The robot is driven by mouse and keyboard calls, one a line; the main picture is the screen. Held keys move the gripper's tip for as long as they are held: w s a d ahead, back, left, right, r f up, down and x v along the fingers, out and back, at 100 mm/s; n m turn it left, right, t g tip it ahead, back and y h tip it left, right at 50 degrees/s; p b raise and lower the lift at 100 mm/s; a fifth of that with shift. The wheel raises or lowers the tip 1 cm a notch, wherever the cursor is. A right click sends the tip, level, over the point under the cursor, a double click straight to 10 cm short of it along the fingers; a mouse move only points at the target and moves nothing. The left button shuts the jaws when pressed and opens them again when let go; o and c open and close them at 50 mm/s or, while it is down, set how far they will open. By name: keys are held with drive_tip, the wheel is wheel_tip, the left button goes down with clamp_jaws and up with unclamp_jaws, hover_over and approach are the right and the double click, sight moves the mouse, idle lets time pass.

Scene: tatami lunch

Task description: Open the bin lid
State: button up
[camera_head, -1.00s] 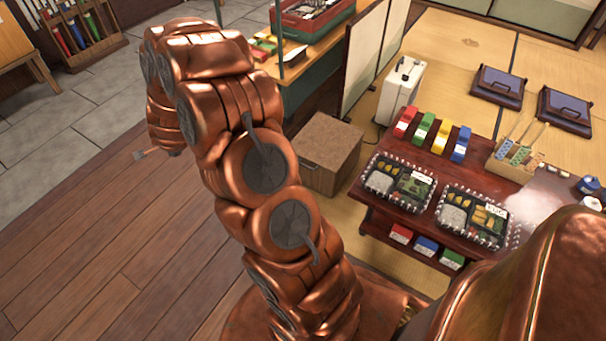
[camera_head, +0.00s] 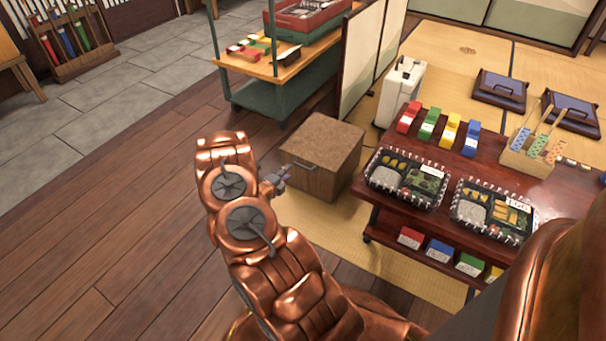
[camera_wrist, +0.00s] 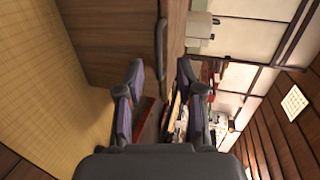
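The bin (camera_head: 323,180) is a brown wooden box with a speckled brown lid (camera_head: 322,141), standing near the middle of the head view. The lid lies flat and closed on it. A grey bar handle (camera_head: 303,165) sits at the lid's front edge. My gripper (camera_head: 284,172) is just to the left of the handle. In the wrist view my gripper (camera_wrist: 160,74) has its two dark fingers spread apart with nothing between them. The handle (camera_wrist: 160,48) lies ahead of the gap between the fingertips and looks apart from them.
A low dark red table (camera_head: 465,170) with lunch boxes and coloured packets stands to the right. A green cart (camera_head: 262,97) and a paper screen (camera_head: 358,60) stand behind the bin. The wooden floor (camera_head: 110,230) to the left is clear.

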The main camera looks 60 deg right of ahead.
sight(303, 166)
drive_tip(key=shift+m+g+h, duration=0.3)
drive_tip(key=shift+s+d+f+b, duration=0.3)
drive_tip(key=shift+d+f+b, duration=0.15)
drive_tip(key=shift+d, duration=1)
drive_tip(key=shift+s+d+f+b, duration=0.35)
drive_tip(key=shift+d+f+b, duration=0.1)
drive_tip(key=shift+d, duration=1)
drive_tip(key=shift+s+d+f+b, duration=0.3)
drive_tip(key=shift+d+f+b, duration=0.15)
drive_tip(key=shift+d, duration=1)
drive_tip(key=shift+c, duration=0.2)
clamp_jaws()
